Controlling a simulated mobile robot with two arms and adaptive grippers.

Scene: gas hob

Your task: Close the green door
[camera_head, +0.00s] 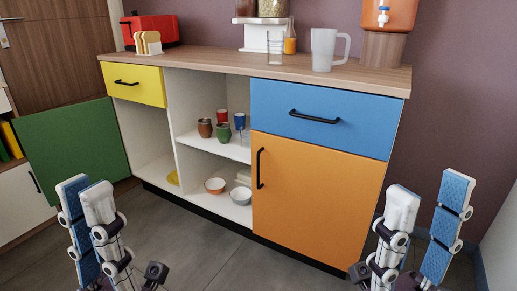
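The green door (72,142) stands wide open at the left end of the cabinet. It is swung out to the left, away from the open shelf compartment below the yellow drawer (135,85). My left gripper (86,192) is in the lower left, in front of the door's lower right part in the picture, and looks open and empty. I cannot tell how far it is from the door; no contact shows. My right gripper (428,197) is open and empty at the lower right, in front of the orange door (315,195) side.
Open shelves hold cups (222,130) and bowls (241,195). A blue drawer (320,115) sits above the shut orange door. The wooden countertop (225,60) carries a red toaster (152,28) and a pitcher (324,48). White drawers stand at the far left. The floor (190,245) in front is clear.

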